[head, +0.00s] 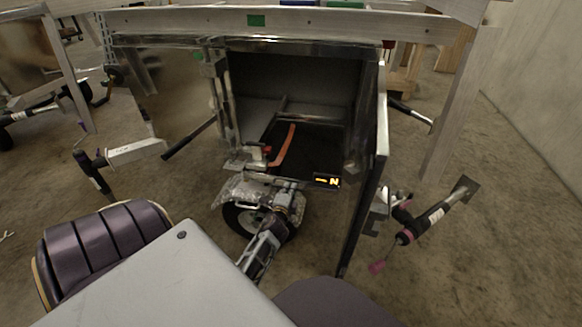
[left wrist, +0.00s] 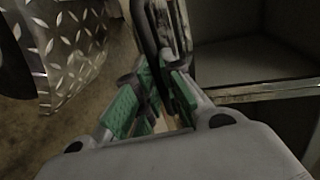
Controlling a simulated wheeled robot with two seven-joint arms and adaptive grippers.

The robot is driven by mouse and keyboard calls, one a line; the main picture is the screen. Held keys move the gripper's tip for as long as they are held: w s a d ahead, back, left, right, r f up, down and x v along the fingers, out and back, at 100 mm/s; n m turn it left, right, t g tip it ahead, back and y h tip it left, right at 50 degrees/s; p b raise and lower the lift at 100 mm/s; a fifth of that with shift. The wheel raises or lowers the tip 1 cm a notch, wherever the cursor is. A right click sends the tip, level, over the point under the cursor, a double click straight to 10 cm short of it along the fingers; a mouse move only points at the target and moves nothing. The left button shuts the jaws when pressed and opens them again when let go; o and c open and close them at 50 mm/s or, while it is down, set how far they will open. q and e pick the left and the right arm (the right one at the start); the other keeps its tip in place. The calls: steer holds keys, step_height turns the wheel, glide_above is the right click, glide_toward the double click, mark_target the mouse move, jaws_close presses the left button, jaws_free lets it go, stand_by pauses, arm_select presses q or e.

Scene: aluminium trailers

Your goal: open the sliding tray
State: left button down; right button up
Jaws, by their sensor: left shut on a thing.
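The sliding tray (head: 325,143) is a dark, flat tray low inside the open metal compartment of the trailer, with an orange-red strap (head: 284,147) on it. My left gripper (head: 290,187) is at this front edge, just above the wheel. In the left wrist view, its green-padded fingers (left wrist: 150,92) are shut on a dark narrow part that looks like the tray's handle (left wrist: 158,35); the fingers partly hide it. My right gripper is not in view.
The open compartment door (head: 366,165) stands to the right of the opening. A diamond-plate fender (head: 236,190) and wheel (head: 240,217) lie below left. Concrete floor is clear at far right.

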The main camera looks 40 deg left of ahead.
arm_select(q)
steer(key=shift+s+d, duration=0.1)
steer(key=shift+s, duration=0.1)
steer(key=c, duration=1.8)
jaws_free()
